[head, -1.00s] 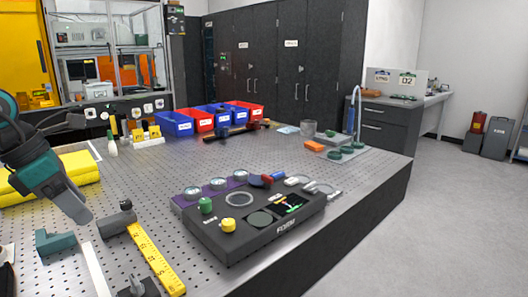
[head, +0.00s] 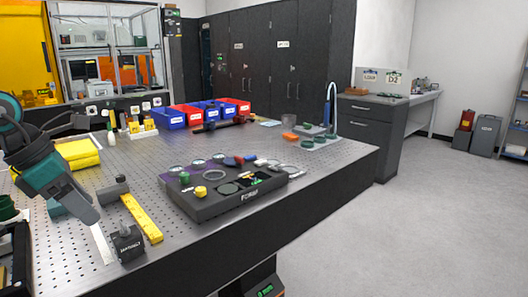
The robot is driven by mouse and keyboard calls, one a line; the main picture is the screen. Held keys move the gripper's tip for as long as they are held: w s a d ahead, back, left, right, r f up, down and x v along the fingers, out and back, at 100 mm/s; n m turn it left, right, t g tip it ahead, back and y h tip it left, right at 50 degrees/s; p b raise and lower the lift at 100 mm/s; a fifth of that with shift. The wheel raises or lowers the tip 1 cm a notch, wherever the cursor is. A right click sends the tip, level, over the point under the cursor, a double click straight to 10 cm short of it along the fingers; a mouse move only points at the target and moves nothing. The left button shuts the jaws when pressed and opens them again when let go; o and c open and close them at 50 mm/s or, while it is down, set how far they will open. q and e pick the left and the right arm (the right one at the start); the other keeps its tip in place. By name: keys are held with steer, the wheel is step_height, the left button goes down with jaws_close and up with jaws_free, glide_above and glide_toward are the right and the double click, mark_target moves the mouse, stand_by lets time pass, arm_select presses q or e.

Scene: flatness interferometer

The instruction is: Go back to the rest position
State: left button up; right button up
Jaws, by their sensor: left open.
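My left gripper (head: 82,205) hangs at the left of the head view, teal and grey, over the left part of the perforated table (head: 270,150). It is open and holds nothing that I can see. The dark interferometer block (head: 235,198) with its round discs and knobs lies on the table to the right of it, apart from the gripper. My right gripper does not show.
A yellow ruler (head: 142,218) and a small black block (head: 128,243) lie near the left gripper. Red and blue bins (head: 203,114) line the back of the table. Black cabinets (head: 270,65) stand behind. The floor (head: 420,225) at the right is clear.

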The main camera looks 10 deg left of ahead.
arm_select(q)
steer(key=d+f+n+t+h+p, duration=0.15)
steer(key=d+f+n+h, duration=0.45)
steer(key=d, duration=0.6)
steer(key=d+f+n+t+h, duration=0.1)
steer(key=d+n+t+h, duration=0.15)
steer(key=d+h, duration=0.75)
step_height(320, 180, down, 12)
steer(key=s+a+n+t+y, duration=0.1)
steer(key=n+t+y, duration=1)
steer(key=n, duration=1.2)
steer(key=s+a+f+n+g+y, duration=0.1)
steer(key=s+f+n+g+y, duration=0.5)
steer(key=s+f+n, duration=0.4)
steer(key=s+f+g, duration=0.1)
steer(key=s+f, duration=0.2)
steer(key=f, duration=0.3)
steer(key=shift+g+p, duration=0.3)
steer(key=shift+p, duration=0.1)
